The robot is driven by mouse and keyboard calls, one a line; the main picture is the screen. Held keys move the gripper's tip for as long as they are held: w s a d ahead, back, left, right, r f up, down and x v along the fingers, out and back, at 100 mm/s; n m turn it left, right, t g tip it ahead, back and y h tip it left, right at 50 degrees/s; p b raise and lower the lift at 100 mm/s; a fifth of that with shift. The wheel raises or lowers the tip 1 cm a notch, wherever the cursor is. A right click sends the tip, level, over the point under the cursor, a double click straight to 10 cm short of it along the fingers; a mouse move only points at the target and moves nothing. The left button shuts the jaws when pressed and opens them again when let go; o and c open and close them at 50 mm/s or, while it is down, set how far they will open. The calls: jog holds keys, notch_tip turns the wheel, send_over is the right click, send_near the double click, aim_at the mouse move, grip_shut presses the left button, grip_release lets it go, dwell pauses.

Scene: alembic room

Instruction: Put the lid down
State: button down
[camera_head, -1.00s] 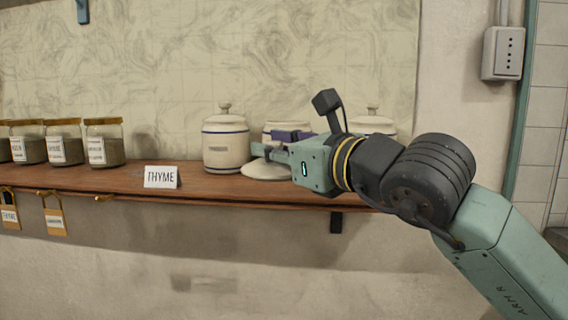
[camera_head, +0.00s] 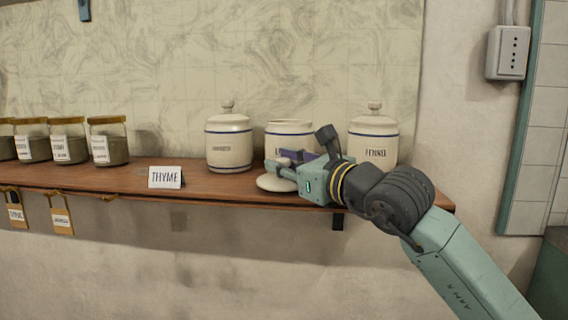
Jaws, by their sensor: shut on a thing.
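A round cream lid (camera_head: 275,183) is at the front of the wooden shelf, low at the board's surface. My gripper (camera_head: 284,167) is shut on it from above right; the fingers hide the lid's knob. I cannot tell whether the lid fully touches the shelf. Behind the gripper stands a cream jar with a blue band (camera_head: 289,130), without a lid and partly hidden by my gripper.
A lidded jar (camera_head: 229,140) stands left of the open jar, and a lidded jar labelled FENNEL (camera_head: 373,138) stands right. A THYME card (camera_head: 165,177) and several glass spice jars (camera_head: 108,143) are further left on the shelf (camera_head: 210,184).

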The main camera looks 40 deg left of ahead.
jog(key=shift+f, duration=0.1)
jog(key=c, duration=1.3)
grip_release()
jog(key=shift+c, duration=0.2)
